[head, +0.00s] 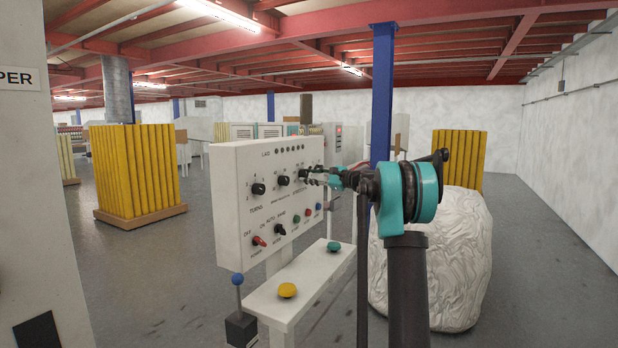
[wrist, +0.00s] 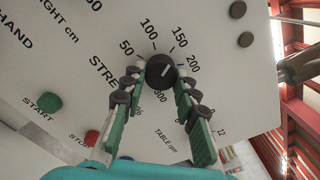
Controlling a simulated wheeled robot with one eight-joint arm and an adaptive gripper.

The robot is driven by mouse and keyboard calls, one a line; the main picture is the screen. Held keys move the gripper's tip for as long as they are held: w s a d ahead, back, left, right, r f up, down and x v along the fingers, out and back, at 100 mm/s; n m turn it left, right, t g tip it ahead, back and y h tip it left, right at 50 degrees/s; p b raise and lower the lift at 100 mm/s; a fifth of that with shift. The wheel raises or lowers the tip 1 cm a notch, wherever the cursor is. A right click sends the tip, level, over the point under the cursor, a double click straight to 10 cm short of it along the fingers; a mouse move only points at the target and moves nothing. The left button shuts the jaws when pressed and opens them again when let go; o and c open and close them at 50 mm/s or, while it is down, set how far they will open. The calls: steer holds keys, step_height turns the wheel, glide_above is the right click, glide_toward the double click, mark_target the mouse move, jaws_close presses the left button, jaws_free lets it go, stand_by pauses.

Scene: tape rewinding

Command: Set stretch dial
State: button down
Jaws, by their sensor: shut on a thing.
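The stretch dial (wrist: 158,66) is a round black knob on a white panel in the wrist view. Numbers from 50 to 300 ring it, and the partly hidden word "STRE" stands beside it. Its short white mark points to the upper right, roughly between 150 and 200. My gripper (wrist: 161,76) has its two teal and black fingers on either side of the knob, shut on it. In the head view my gripper (head: 309,173) reaches the right part of the control panel (head: 235,205), and the arm partly hides the dial there.
Other black knobs (head: 258,188) sit left of the dial. Below are switches (head: 259,241) and coloured buttons, including green START (wrist: 50,103) and red STOP (wrist: 91,138). A shelf with a yellow button (head: 287,290) juts out below. A white wrapped bale (head: 460,265) stands behind my arm.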

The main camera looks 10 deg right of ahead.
steer(key=n, duration=0.8)
steer(key=shift+r, duration=0.1)
steer(key=shift+n, duration=0.3)
stand_by(0.4)
steer(key=c, duration=1.2)
jaws_free()
steer(key=shift+o, duration=0.2)
steer(key=shift+d, duration=0.1)
steer(key=v, duration=1.2)
